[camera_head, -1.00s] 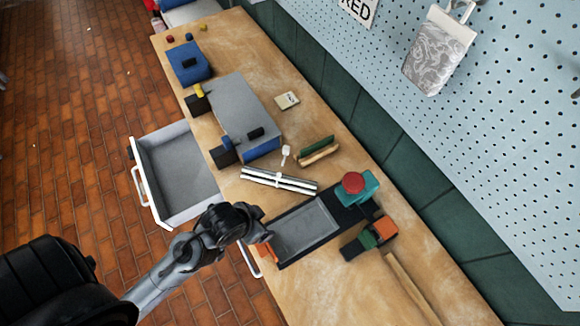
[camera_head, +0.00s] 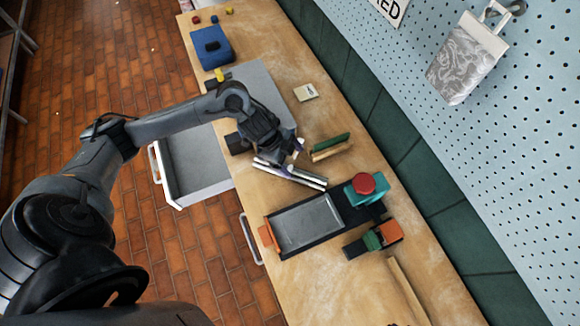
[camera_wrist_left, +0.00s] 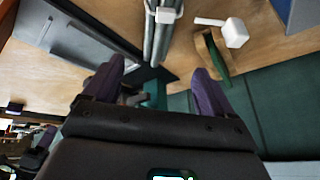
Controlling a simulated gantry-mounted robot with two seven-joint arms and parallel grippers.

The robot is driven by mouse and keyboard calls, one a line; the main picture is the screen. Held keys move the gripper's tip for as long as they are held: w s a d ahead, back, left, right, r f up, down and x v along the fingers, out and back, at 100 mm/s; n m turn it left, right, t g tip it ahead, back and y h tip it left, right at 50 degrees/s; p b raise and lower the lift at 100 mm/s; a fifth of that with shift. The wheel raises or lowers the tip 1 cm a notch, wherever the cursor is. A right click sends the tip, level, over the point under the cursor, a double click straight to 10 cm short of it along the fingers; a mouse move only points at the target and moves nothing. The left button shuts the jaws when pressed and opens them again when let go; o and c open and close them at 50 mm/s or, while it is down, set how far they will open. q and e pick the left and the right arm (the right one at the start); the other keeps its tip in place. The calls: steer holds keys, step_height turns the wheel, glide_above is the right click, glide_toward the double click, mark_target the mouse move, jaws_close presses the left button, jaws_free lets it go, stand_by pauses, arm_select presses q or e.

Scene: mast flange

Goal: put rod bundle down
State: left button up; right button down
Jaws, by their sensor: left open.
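The rod bundle (camera_head: 312,181), several grey rods with a white tie, lies on the wooden bench between the grey box and the black tray. My left gripper (camera_head: 291,156) is above its upper left part and hides some of it. In the left wrist view the rod bundle (camera_wrist_left: 158,38) runs down toward the gap between the purple fingers of my left gripper (camera_wrist_left: 157,78). The fingers are apart, and I see no contact with the rods. A dark shape with a purple part low at the left of the wrist view may be my right gripper (camera_wrist_left: 45,138); its jaws are unclear.
A black tray (camera_head: 338,232) with a teal and red device (camera_head: 363,188) lies nearer. A green and wooden piece (camera_head: 330,147) stands right of the bundle. The drawer (camera_head: 188,204) is open. The grey box (camera_head: 262,85) is behind.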

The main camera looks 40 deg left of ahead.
arm_select(q)
steer(key=g, duration=0.1)
glide_toward(290, 169)
steer(key=r, duration=0.1)
steer(key=shift+n, duration=0.3)
steer(key=shift+a+b+x, duration=0.2)
steer(key=shift+b+x, duration=0.1)
steer(key=shift+x, duration=4.6)
steer(key=shift+s+f, duration=0.1)
steer(key=shift+s, duration=0.05)
steer(key=c, duration=1.4)
jaws_close()
steer(key=shift+r, duration=0.2)
